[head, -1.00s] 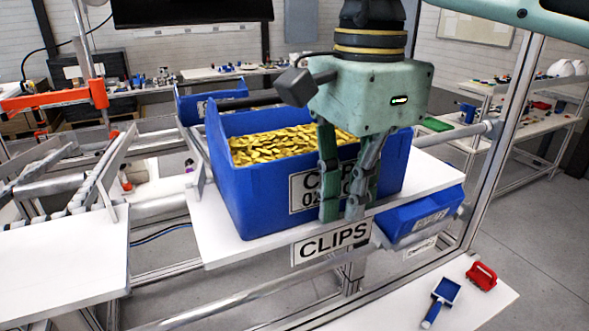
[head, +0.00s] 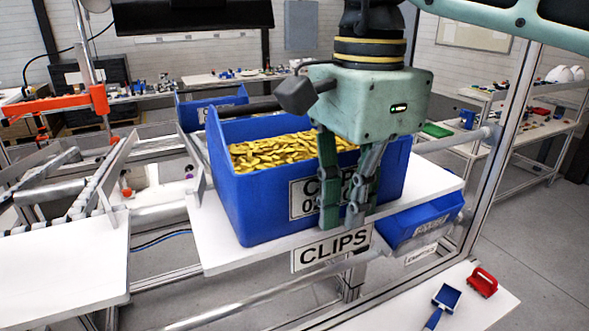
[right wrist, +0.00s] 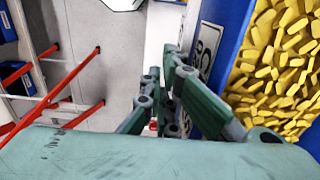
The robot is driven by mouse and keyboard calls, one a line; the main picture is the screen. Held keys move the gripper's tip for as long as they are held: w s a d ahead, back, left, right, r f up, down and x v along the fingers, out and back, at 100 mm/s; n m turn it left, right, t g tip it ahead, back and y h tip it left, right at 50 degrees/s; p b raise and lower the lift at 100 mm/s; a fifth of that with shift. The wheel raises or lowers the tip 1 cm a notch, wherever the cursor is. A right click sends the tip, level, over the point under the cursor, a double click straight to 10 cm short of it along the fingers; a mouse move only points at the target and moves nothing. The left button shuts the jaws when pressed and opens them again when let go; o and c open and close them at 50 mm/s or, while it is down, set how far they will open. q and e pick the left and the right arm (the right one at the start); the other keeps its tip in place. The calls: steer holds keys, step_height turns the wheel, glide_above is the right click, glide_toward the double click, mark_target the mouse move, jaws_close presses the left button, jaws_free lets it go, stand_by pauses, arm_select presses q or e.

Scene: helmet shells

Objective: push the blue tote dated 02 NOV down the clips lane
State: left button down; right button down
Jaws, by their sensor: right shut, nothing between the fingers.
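The blue tote (head: 235,205) stands upright on the white board of the clips lane (head: 222,250), full of yellow clips (head: 280,150). Its front label (head: 301,197) shows "02", but my fingers cover the rest of the date. My right gripper (head: 342,222) points down in front of this label with its fingers shut and nothing between them. I cannot tell whether the fingers touch the tote. In the right wrist view, the fingers (right wrist: 172,75) are beside the tote's labelled wall (right wrist: 225,40). My left gripper is not in view.
A "CLIPS" sign (head: 331,248) hangs on the board's front edge. A second blue tote (head: 190,112) stands behind. A blue bin (head: 420,220) sits below the board at right. A metal post (head: 500,130) rises at right. A blue scoop (head: 446,298) and red-handled tool (head: 482,282) lie on the lower table.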

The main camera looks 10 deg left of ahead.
stand_by(0.3)
steer(key=shift+w+a+r+p, duration=0.1)
steer(key=shift+w+a+p, duration=0.75)
steer(key=shift+w+p, duration=0.25)
steer(key=shift+w+a, duration=0.1)
steer(key=shift+w, duration=0.1)
steer(key=shift+w+a, duration=0.95)
steer(key=shift+w, duration=0.35)
steer(key=shift+w+a, duration=0.95)
steer(key=shift+w, duration=0.35)
steer(key=shift+w+a, duration=0.95)
steer(key=shift+w, duration=0.35)
step_height(320, 180, up, 8)
steer(key=s+d, duration=0.2)
steer(key=shift+s, duration=0.3)
